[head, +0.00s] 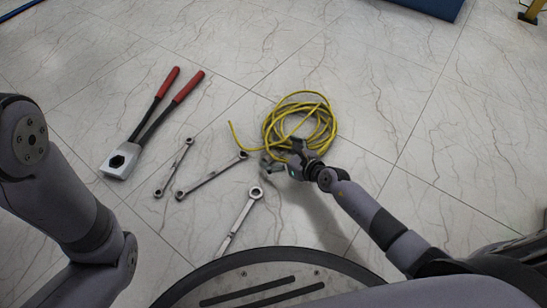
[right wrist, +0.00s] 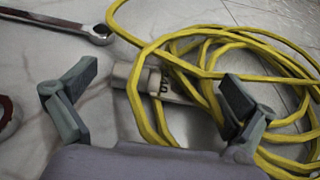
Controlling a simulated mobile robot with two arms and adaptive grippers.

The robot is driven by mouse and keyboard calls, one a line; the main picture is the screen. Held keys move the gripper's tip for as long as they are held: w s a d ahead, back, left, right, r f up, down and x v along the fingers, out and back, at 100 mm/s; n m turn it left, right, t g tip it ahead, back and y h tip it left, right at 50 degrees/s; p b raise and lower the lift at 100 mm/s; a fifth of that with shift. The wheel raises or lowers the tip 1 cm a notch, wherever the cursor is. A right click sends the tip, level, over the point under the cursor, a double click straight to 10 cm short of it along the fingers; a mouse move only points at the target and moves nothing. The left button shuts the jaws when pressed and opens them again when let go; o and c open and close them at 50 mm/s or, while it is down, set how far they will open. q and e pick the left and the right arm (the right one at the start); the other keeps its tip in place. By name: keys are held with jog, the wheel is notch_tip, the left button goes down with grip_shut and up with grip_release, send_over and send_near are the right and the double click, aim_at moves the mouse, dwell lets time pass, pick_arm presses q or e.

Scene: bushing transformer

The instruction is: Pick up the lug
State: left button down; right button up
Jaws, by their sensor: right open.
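The lug (right wrist: 128,74) is a grey metal tube with dark printed characters on its side. In the right wrist view it lies on the floor between my open fingers, with strands of yellow cable crossing over it and hiding part of it. My right gripper (head: 278,162) is open over the near edge of the yellow cable coil (head: 326,121). It also shows in the right wrist view (right wrist: 158,86), one finger on each side of the lug, with no clear contact. I cannot make out the lug in the head view. My left arm shows at the left, but its gripper is out of view.
Several wrenches lie on the floor left of the gripper, the nearest one (head: 238,222) close by. A red-handled crimping tool (head: 148,130) lies farther left. The marble-look floor (head: 420,110) is clear to the right of the coil.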

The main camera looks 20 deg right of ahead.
jog(key=c, duration=1.2)
jog(key=shift+c, duration=0.2)
jog(key=shift+r, duration=0.15)
jog(key=shift+c, duration=0.2)
